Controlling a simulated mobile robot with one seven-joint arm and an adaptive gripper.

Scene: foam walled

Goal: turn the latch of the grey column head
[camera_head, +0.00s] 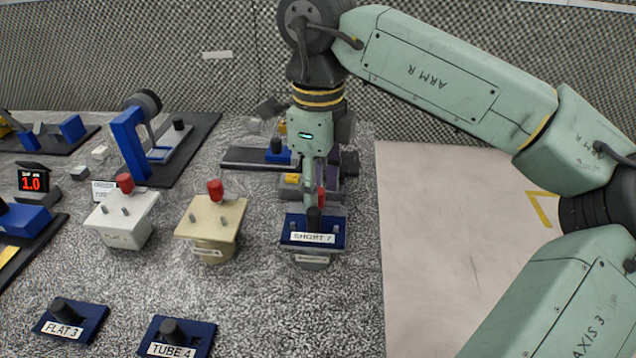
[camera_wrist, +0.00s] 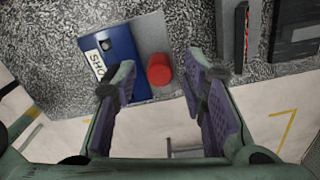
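The grey column head (camera_wrist: 152,32) shows in the wrist view, with a red latch knob (camera_wrist: 159,69) near its edge. A blue plate (camera_wrist: 124,46) labelled "SHORT 7" in the head view (camera_head: 336,236) lies on the head, with a black knob on it. My gripper (camera_wrist: 161,72) is open; its two purple-padded fingers stand on either side of the red latch, with gaps visible. In the head view my gripper (camera_head: 315,188) points down behind the blue plate. It partly hides the latch (camera_head: 321,197) there, and contact is not visible.
A white column (camera_head: 124,228) and a cream column (camera_head: 208,232), each with a red knob, stand to the left. Plates labelled "FLAT 3" (camera_head: 91,323) and "TUBE 4" (camera_head: 201,337) lie in front. Fixtures stand behind my gripper. A pale bare floor area (camera_head: 430,240) lies right.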

